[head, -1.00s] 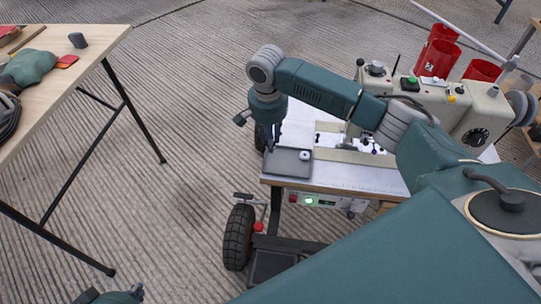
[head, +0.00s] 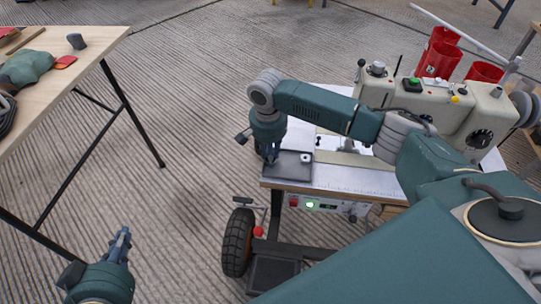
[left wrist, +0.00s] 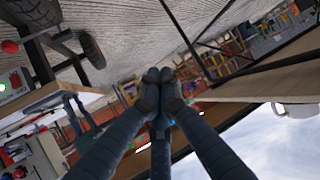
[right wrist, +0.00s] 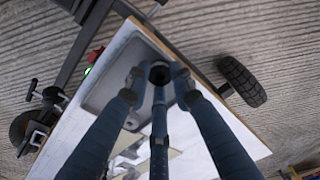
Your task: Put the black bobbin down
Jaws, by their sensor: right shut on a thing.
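My right gripper (head: 270,160) is at the left end of the grey tray (head: 293,164) on the sewing table. In the right wrist view its fingers (right wrist: 158,84) are shut on the small, round black bobbin (right wrist: 160,73). The bobbin is over the tray (right wrist: 112,78); I cannot tell whether it touches the tray floor. In the head view the fingers hide it. A pale round bobbin (head: 306,158) lies at the tray's right side. My left gripper (head: 122,240) is low at the left, away from the table, its fingertips (left wrist: 160,78) together and empty.
The cream sewing machine (head: 440,103) stands behind the tray, with red containers (head: 440,59) behind it. The white table top (head: 350,178) has bare room right of the tray. A wooden table (head: 60,75) stands at the left, with open floor between.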

